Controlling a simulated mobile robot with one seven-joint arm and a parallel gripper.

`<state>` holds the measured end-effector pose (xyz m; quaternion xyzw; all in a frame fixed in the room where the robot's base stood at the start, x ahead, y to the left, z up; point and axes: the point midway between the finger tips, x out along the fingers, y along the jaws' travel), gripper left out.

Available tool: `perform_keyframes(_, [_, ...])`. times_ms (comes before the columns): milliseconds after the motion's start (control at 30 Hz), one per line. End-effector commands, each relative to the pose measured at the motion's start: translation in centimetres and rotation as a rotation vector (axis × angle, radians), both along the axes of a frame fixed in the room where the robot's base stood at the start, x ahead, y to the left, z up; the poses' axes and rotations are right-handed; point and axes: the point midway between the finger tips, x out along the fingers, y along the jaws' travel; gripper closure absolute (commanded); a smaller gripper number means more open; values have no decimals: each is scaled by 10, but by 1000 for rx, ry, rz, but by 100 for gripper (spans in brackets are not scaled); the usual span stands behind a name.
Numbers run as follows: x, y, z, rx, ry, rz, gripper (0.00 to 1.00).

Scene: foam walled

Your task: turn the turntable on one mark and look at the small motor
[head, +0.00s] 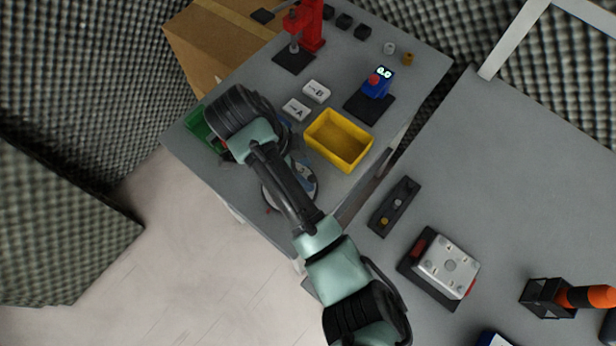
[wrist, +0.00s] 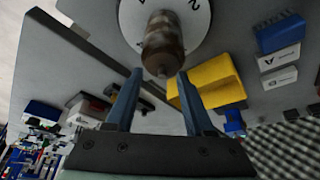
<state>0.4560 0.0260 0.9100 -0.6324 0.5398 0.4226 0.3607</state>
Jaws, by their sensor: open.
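The turntable is a round disc (head: 306,172), partly hidden under my arm in the head view. In the wrist view a pale disc (wrist: 203,18) with black marks, one like a 2, fills the top. A brown-grey cylinder (wrist: 163,45) stands out from it toward my camera. I cannot tell whether this is a knob or the small motor. My gripper (wrist: 158,73) is open, its two blue-grey fingers spread below the cylinder in the picture. I see no finger closed on it; contact is unclear. The gripper's fingers are hidden in the head view.
A yellow bin (head: 339,140) stands right of the disc. White blocks A (head: 296,109) and B (head: 316,91), a blue device (head: 378,83) with a red top and a red press (head: 306,25) stand farther back. A second grey table (head: 500,160) lies to the right.

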Motion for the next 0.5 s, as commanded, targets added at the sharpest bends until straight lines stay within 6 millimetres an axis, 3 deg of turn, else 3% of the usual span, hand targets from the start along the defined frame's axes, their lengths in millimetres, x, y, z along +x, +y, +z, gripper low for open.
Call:
perform_keyframes(200, [1, -8, -18, -1, 0, -1, 47])
perform_keyframes(500, [1, -9, -21, -1, 1, 0, 47])
